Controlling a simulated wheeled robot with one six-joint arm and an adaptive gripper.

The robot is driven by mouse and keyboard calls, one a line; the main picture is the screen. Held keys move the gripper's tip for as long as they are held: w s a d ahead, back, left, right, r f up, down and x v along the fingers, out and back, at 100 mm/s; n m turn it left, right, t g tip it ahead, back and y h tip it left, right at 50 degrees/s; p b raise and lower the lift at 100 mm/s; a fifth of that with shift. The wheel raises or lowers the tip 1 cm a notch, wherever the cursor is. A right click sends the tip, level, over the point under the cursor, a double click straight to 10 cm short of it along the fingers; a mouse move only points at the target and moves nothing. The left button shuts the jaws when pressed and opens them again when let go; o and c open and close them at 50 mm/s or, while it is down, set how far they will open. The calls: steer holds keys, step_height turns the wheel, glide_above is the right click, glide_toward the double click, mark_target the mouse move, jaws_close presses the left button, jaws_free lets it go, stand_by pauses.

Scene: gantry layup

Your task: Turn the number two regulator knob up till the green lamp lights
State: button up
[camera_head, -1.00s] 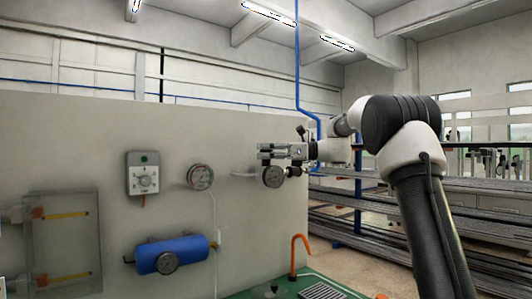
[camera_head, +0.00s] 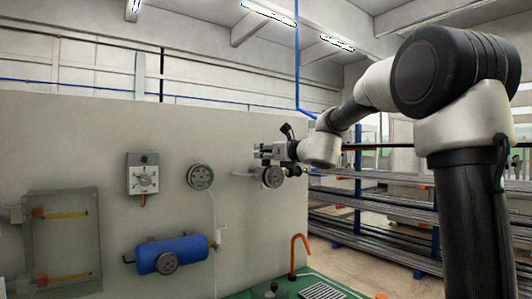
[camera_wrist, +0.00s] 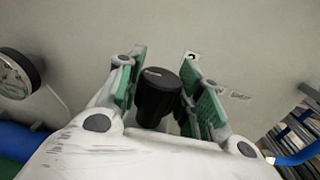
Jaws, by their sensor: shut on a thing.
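The black regulator knob (camera_wrist: 157,92) stands out from the pale wall in the wrist view. The green finger pads of my gripper (camera_wrist: 163,90) lie on either side of it, shut on it. In the head view my gripper (camera_head: 264,154) is at the wall's right part and hides the knob. A grey box (camera_head: 142,174) on the wall has a dial and a small green lamp (camera_head: 144,158) on top. The lamp looks dark.
A round gauge (camera_head: 200,176) hangs left of my gripper, with another round face (camera_head: 272,176) just below it. A blue cylinder (camera_head: 171,254) and a clear-fronted case (camera_head: 62,242) are lower left. An orange hook (camera_head: 297,254) rises below. Racks of bars (camera_head: 380,215) stand right.

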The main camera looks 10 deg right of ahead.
steer(key=shift+m+t+h, duration=0.5)
steer(key=shift+m+h, duration=0.3)
steer(key=shift+h, duration=0.3)
steer(key=shift+r+h, duration=0.1)
steer(key=shift+h, duration=0.2)
steer(key=o, duration=1)
steer(key=shift+o, duration=0.2)
steer(key=v, duration=1.2)
